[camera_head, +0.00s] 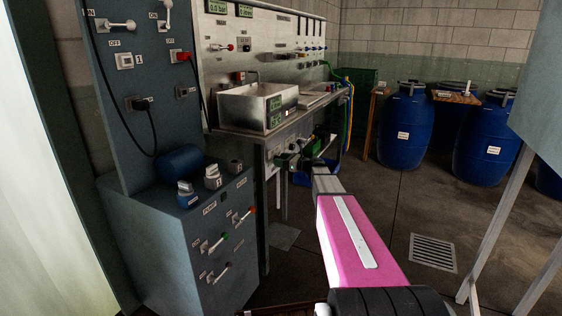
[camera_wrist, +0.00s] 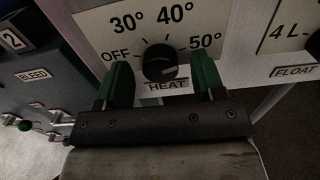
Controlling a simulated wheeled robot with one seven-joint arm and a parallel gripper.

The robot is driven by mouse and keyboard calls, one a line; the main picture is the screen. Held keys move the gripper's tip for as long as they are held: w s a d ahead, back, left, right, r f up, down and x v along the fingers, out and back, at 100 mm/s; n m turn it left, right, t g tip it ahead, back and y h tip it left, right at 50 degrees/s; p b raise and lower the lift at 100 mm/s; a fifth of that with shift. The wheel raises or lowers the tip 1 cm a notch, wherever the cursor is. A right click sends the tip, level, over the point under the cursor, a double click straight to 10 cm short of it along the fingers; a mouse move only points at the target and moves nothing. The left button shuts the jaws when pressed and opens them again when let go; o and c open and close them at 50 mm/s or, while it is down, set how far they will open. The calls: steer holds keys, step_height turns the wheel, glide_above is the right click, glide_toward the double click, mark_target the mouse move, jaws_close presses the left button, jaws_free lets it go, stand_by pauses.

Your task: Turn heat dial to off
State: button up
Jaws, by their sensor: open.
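The heat dial (camera_wrist: 160,66) is a round black knob on a pale panel, above a HEAT label. Its scale reads OFF at the left, then 30°, 40° and 50° at the right. I cannot tell surely which mark it points to. My gripper (camera_wrist: 162,72) is open, with one green finger on the left of the dial and one on the right. Gaps show between the fingers and the knob. In the head view my gripper (camera_head: 291,161) is at the panel under the steel bench, and the dial is too small to make out there.
A FLOAT control (camera_wrist: 313,45) marked 4 L is right of the dial. A BLEED label (camera_wrist: 37,75) is on a dark box to the left. A steel basin (camera_head: 257,105) stands on the bench above my gripper. Blue barrels (camera_head: 405,130) stand at the back right.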

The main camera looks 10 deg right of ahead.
steer(key=shift+w+a, duration=0.15)
steer(key=c, duration=0.9)
steer(key=shift+c, duration=0.2)
